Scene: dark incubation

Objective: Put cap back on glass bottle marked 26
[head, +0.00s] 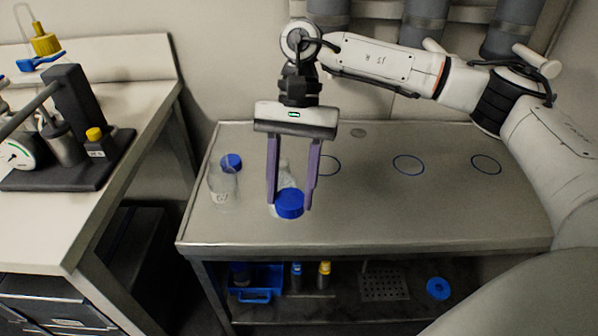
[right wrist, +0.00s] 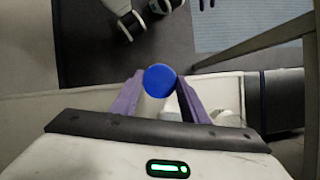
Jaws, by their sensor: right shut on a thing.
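My right gripper (head: 290,204) points down over the front left of the grey table, its purple fingers shut on a blue cap (head: 290,202). In the right wrist view the cap (right wrist: 160,79) is a round blue disc between the fingertips. A clear glass shape (head: 287,176) shows between the fingers behind the cap. I cannot tell whether it touches the cap, and no number on it is readable. Another clear glass bottle (head: 223,187) stands to the left with a label that looks like 67. A second blue cap (head: 231,161) shows just behind it. My left gripper is not in view.
Blue rings (head: 408,172) mark the clear right part of the table (head: 430,220). The shelf below holds a blue tray (head: 258,280), small bottles (head: 324,275) and a blue disc (head: 438,288). A bench with apparatus (head: 75,115) stands at the left across a gap.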

